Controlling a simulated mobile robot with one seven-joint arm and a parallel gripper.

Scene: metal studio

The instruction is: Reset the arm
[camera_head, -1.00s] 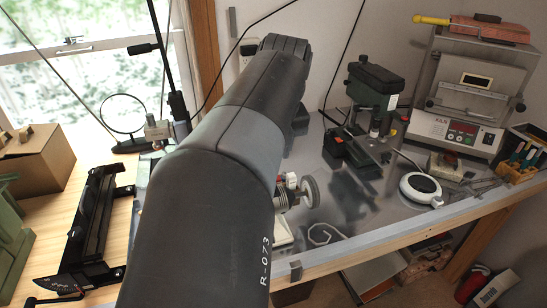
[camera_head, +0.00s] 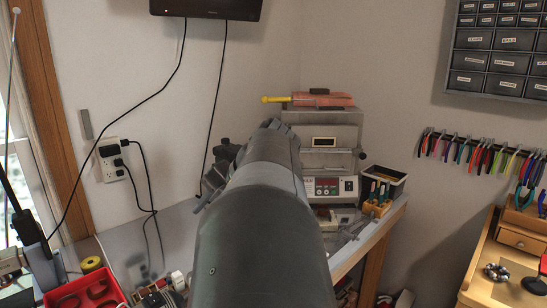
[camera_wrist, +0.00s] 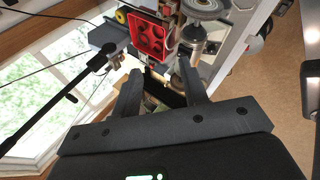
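My gripper (camera_wrist: 160,70) shows in the wrist view with its two dark fingers spread apart. It is open, and I see nothing held between the fingers. Beyond the fingertips is a red tray (camera_wrist: 147,33) among bench items; I cannot tell how far away it is. In the head view my arm (camera_head: 262,215) reaches from the bottom edge up towards the kiln-like machine, and my gripper is hidden there.
A kiln-like machine (camera_head: 325,140) stands on the metal bench behind my arm. A red tray (camera_head: 88,290) is at lower left. A tool block (camera_head: 376,207) sits at the bench's right. A wooden workbench (camera_head: 500,262) is at far right. A screen (camera_head: 205,8) hangs on the wall.

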